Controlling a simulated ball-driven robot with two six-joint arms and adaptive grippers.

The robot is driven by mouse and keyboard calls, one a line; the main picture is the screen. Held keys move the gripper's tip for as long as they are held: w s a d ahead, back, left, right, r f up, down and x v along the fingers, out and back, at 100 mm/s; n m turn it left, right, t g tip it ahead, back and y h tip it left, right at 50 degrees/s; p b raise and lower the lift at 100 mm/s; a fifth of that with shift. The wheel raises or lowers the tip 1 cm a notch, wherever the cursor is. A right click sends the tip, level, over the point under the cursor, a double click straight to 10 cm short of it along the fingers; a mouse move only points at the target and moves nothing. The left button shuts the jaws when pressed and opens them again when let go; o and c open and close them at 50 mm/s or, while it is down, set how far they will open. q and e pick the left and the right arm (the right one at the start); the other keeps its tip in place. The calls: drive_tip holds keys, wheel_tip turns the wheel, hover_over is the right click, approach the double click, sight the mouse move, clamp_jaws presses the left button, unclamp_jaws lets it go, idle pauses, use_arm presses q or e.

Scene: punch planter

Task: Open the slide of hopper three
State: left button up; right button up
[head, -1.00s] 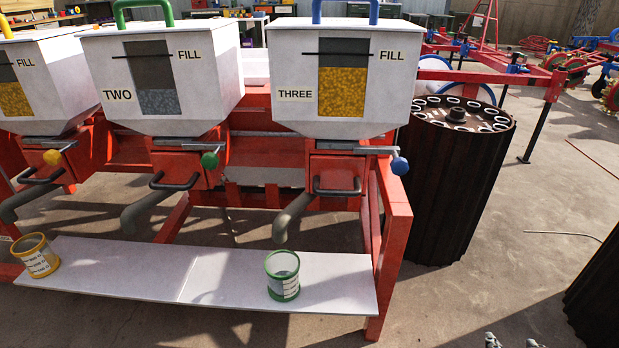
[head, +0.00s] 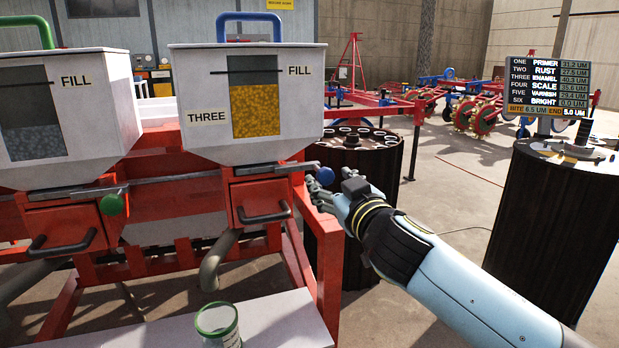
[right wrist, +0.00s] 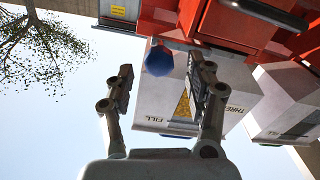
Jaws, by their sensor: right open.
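Hopper three (head: 250,100) is a white box with a blue handle on top and a window (head: 254,108) showing yellow grain. Below it runs a metal slide rod ending in a blue knob (head: 325,176). A red gate box (head: 259,196) with a black handle hangs under it. My right gripper (head: 316,190) is beside and just below the blue knob. In the right wrist view the open fingers (right wrist: 163,88) point toward hopper three, with the blue knob (right wrist: 159,61) between and slightly beyond the tips. Contact with the knob cannot be told. My left gripper is not in view.
Hopper two (head: 62,115) with a green knob (head: 112,204) stands left. A green-rimmed can (head: 218,322) sits on the white shelf (head: 285,322) below. A dark ribbed drum (head: 362,150) is behind my right gripper. Another drum (head: 550,225) with a display board (head: 548,84) stands right.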

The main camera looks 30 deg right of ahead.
sight(327, 178)
drive_tip(key=shift+x, duration=2.15)
clamp_jaws()
drive_tip(key=shift+f, duration=0.1)
